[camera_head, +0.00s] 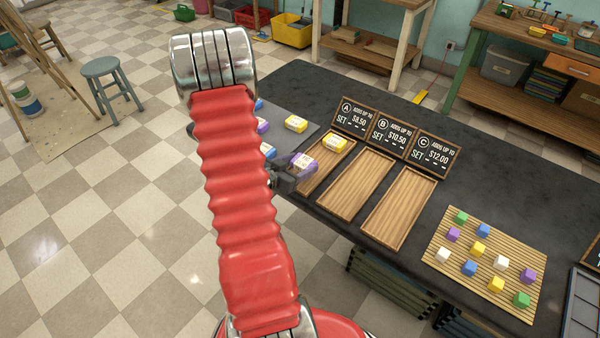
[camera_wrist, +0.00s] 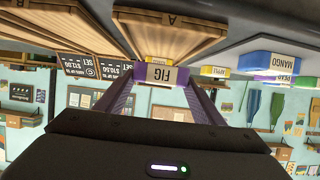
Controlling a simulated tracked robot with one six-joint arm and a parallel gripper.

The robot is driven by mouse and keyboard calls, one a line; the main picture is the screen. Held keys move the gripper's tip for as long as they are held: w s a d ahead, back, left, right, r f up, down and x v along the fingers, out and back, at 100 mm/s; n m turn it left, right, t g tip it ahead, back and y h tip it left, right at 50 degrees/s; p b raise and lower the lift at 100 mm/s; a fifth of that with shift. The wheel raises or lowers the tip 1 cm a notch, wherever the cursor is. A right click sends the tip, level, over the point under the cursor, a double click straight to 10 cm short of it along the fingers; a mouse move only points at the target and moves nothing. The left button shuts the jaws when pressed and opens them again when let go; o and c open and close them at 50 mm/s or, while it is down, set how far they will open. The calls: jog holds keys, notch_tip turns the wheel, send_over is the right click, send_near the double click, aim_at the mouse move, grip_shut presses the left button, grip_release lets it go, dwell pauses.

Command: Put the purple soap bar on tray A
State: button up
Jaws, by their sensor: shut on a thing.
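The purple soap bar (camera_head: 302,161), with a white label, is at my gripper (camera_head: 288,175) in the head view, by the left edge of tray A (camera_head: 313,184). In the wrist view, which is upside down, the bar (camera_wrist: 161,73) reads FIG and sits between the two fingers of my gripper (camera_wrist: 162,82), which is shut on it. Tray A (camera_wrist: 180,22) is wooden and marked A there. A yellow soap bar (camera_head: 335,143) lies at the far end of tray A. Whether the purple bar touches the tray is unclear.
Trays B (camera_head: 352,197) and C (camera_head: 400,212) stand to the right, with price signs behind them. A grey mat on the left holds other bars, including a yellow one (camera_head: 296,124). A bamboo mat (camera_head: 450,262) with several coloured cubes lies at right.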

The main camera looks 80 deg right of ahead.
jog(key=shift+f, duration=2)
jog(key=shift+f, duration=0.1)
jog(key=o, duration=1.1)
jog(key=shift+o, duration=0.2)
jog(key=shift+w+a+r, duration=0.2)
jog(key=shift+a+r, duration=0.1)
jog(key=v, duration=1.1)
jog(key=shift+a+r, duration=0.1)
